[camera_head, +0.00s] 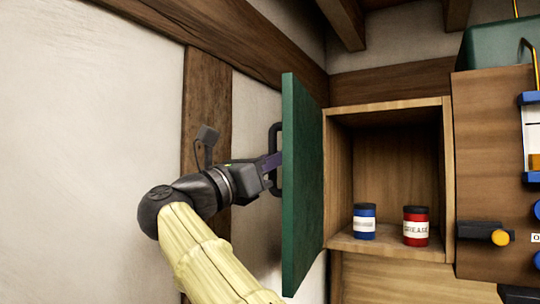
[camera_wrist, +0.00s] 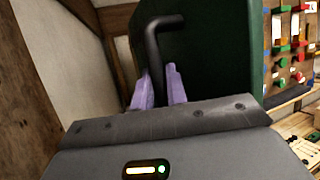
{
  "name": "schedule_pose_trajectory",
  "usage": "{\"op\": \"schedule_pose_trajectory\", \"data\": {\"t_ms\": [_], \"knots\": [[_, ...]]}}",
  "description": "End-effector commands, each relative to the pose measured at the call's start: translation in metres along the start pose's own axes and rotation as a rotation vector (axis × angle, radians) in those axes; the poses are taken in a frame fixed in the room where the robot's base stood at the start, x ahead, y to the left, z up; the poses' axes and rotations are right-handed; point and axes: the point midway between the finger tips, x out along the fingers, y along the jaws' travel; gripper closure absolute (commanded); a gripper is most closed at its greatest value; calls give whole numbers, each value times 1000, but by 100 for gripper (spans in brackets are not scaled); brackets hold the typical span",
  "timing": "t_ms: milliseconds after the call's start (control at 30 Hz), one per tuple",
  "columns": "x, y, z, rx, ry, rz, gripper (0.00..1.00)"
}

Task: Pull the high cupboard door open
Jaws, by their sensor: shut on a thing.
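The high cupboard (camera_head: 448,180) is a wooden box on the wall at the middle right of the head view. Its green door (camera_head: 302,180) stands wide open, swung out to the left and seen nearly edge-on; it also shows in the wrist view (camera_wrist: 222,60). A dark bar handle (camera_head: 275,140) is on the door's outer face, and it also shows in the wrist view (camera_wrist: 152,45). My gripper (camera_head: 272,162) is at the handle, left of the door. In the wrist view its purple fingers (camera_wrist: 158,88) are shut on the handle, one on each side.
A blue jar (camera_head: 364,222) and a red grease jar (camera_head: 416,226) stand upright inside the cupboard. A wooden panel with blue and yellow fittings (camera_head: 490,170) is to its right. A plaster wall with a dark timber post (camera_head: 207,85) is close behind my arm.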

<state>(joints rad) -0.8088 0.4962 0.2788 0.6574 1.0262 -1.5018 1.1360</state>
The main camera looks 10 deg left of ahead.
Motion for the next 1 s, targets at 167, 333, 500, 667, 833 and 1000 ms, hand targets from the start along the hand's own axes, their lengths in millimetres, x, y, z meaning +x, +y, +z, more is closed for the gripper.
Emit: {"op": "schedule_pose_trajectory", "data": {"t_ms": [167, 333, 500, 667, 833, 1000], "knots": [[2, -1, 0, -4, -3, -9, 100], [2, -1, 0, -4, -3, -9, 100], [1, -1, 0, -4, -2, -8, 66], [1, -1, 0, -3, -2, -8, 64], [1, 0, 0, -3, -1, -7, 64], [-4, 0, -1, -2, -1, -6, 64]]}}
